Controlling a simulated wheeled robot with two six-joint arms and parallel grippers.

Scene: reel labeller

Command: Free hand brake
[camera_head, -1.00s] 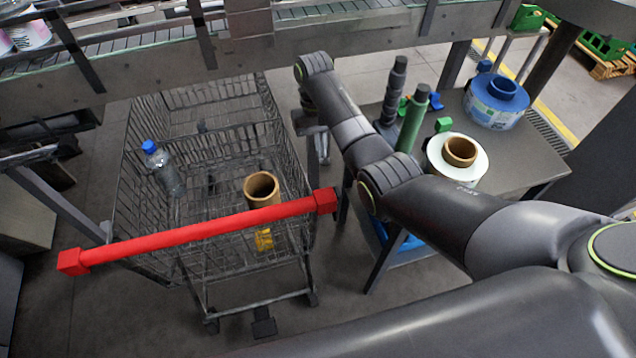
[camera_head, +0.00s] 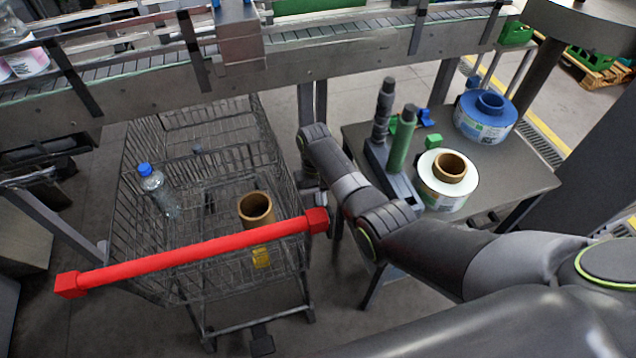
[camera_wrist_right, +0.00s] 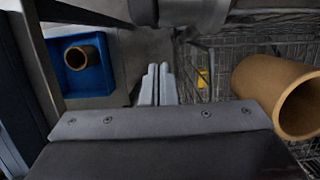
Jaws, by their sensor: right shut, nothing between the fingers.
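A wire shopping cart with a red handle bar (camera_head: 195,253) stands left of the table in the head view. A small yellow part (camera_head: 261,257) shows low on the cart below the bar; a yellow patch also shows in the right wrist view (camera_wrist_right: 203,78). I cannot tell which part is the hand brake. A cardboard tube (camera_head: 255,209) and a clear bottle with a blue cap (camera_head: 158,190) are in the cart. My right gripper (camera_wrist_right: 157,70) is shut and empty, left of the tube in the wrist view. In the head view my right arm mostly hides it. My left gripper is out of view.
A grey table (camera_head: 520,172) at right holds a white reel (camera_head: 436,197), a blue reel (camera_head: 470,121) and a dark stand with a green rod (camera_head: 401,140). A conveyor (camera_head: 330,55) crosses the back. A blue bin (camera_wrist_right: 97,78) holds a cardboard core (camera_wrist_right: 76,58).

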